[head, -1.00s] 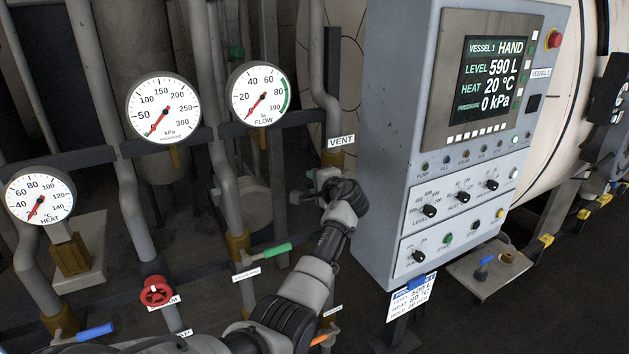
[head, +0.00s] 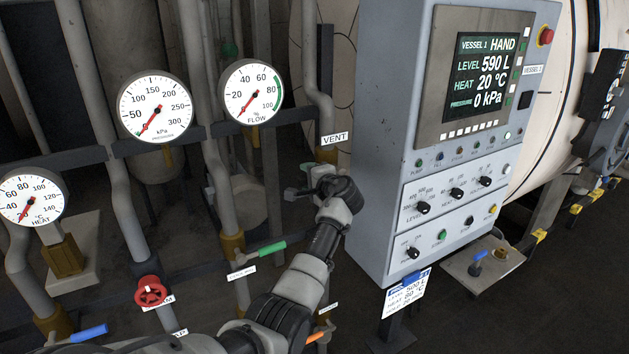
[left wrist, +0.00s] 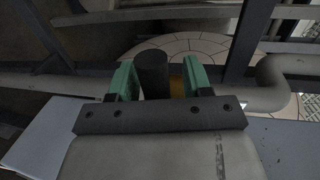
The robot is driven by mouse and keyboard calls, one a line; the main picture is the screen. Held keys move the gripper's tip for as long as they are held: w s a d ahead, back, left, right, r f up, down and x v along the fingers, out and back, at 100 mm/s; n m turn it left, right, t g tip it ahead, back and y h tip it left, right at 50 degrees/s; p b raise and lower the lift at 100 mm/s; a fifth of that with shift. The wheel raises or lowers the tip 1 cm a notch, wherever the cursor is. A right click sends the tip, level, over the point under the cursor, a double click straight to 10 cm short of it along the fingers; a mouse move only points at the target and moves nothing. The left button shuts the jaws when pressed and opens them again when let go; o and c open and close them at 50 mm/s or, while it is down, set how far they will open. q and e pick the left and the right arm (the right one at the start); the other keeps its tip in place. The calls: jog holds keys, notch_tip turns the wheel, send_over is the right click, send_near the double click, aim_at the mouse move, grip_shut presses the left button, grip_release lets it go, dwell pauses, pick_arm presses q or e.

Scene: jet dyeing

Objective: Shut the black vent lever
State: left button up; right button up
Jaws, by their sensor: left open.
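The VENT label (head: 334,138) hangs on a grey pipe left of the control cabinet, above a brass fitting (head: 327,155). My left gripper (head: 308,182) is just below it, its wrist covering much of the valve. A dark lever (head: 294,193) sticks out to the left past the gripper. In the left wrist view, the green fingers of my left gripper (left wrist: 160,80) stand apart. My right gripper is out of view.
The control cabinet (head: 385,200) stands close to the right of my left gripper. Round gauges (head: 155,106) and upright pipes are to the left. A green-handled lever (head: 272,249) and a red handwheel (head: 151,292) are lower down.

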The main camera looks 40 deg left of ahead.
pick_arm(q)
jog(key=b+v, duration=0.3)
jog(key=v, duration=0.7)
jog(key=shift+d, duration=0.25)
jog(key=shift+s, duration=0.1)
